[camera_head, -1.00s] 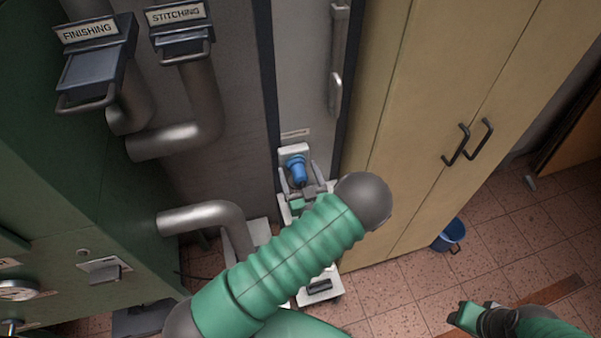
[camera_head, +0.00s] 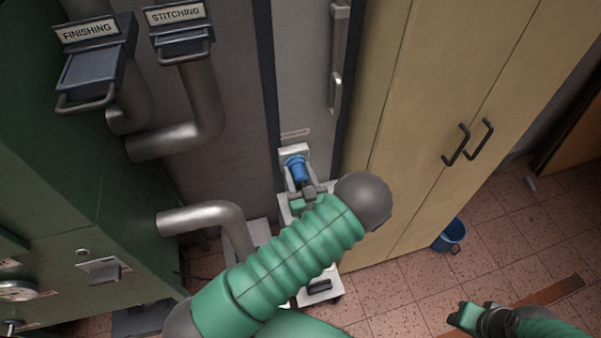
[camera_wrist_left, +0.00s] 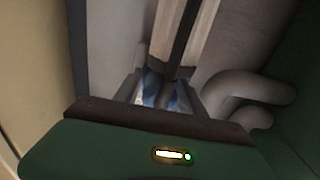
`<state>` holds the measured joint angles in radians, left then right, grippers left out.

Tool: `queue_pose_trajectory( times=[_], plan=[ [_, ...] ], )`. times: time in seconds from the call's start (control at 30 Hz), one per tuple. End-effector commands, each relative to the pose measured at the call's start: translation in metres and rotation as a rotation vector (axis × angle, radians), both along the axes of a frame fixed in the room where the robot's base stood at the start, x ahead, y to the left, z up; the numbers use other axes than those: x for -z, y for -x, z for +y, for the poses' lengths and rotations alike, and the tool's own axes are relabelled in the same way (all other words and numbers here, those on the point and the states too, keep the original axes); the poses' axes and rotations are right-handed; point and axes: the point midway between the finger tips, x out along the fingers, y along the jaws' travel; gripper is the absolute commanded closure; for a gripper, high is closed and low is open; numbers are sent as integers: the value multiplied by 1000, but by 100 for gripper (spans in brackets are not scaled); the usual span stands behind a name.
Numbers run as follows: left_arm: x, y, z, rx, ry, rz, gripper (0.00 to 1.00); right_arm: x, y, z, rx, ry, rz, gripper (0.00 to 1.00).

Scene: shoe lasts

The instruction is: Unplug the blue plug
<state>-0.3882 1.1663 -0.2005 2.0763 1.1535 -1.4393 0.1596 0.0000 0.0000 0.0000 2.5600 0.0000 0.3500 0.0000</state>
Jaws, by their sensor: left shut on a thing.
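The blue plug (camera_head: 298,169) sits at a pale socket box (camera_head: 294,149) low on the grey panel. It points out and slightly down. My left gripper (camera_head: 300,184) has its fingers closed around the plug's near end. In the left wrist view the blue of the plug (camera_wrist_left: 175,98) shows between the fingers (camera_wrist_left: 164,97), partly hidden behind them. My right gripper (camera_head: 468,316) is at the lower right, over the tiled floor, far from the plug. Its fingertips are too small and dark to tell whether they are open.
A beige cabinet (camera_head: 420,120) with dark handles stands right of the panel. Grey pipes (camera_head: 205,214) and a green machine (camera_head: 60,190) are on the left. A blue bucket (camera_head: 451,236) stands on the floor by the cabinet. A white wheeled stand (camera_head: 322,290) is partly behind my left arm.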

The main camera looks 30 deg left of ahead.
Motion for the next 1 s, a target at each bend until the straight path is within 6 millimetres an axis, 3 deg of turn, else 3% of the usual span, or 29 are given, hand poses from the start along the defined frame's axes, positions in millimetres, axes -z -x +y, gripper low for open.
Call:
queue_pose_trajectory(
  times=[1.0],
  plan=[
    [0,24,-28,1,0,0,100,-1,0,0,0,0,0,62]
  ],
)
